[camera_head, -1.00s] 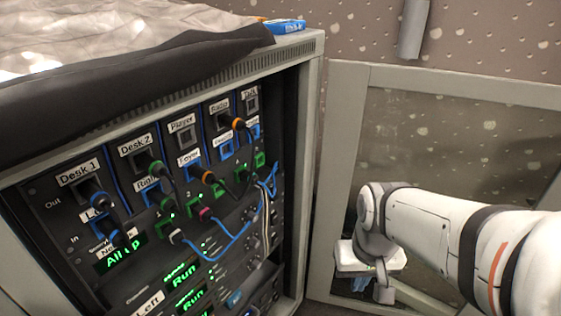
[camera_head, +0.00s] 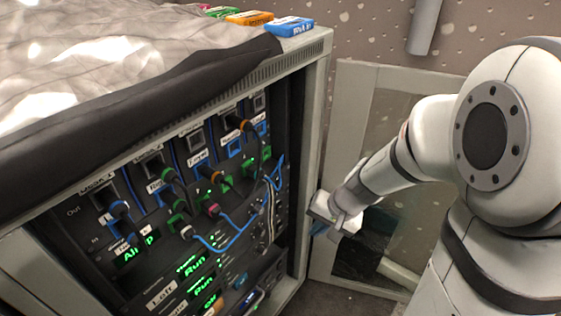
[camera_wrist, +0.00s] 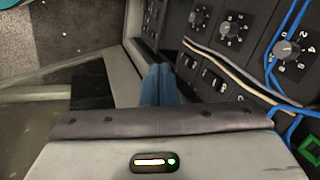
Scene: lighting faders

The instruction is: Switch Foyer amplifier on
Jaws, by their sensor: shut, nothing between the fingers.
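The rack (camera_head: 318,110) stands open at the left in the head view. Amplifier units with green "Run" displays (camera_head: 195,265) sit low in it. One bears a "Left" label (camera_head: 162,294); I cannot read a Foyer amplifier label. A patch socket label higher up (camera_head: 198,158) seems to read "Foyer". My gripper (camera_head: 318,229) is at the rack's right front edge, shut and empty. Its blue fingers also show in the wrist view (camera_wrist: 158,84), left of a panel with small dark switches (camera_wrist: 213,80) and round knobs (camera_wrist: 229,29). Whether the fingers touch anything is unclear.
The rack's glass door (camera_head: 340,130) stands open at the right, behind my arm. Blue cables (camera_head: 240,236) hang across the rack front, and cables also cross the panel in the wrist view (camera_wrist: 270,92). A cloth and colored tags (camera_head: 289,27) lie on top.

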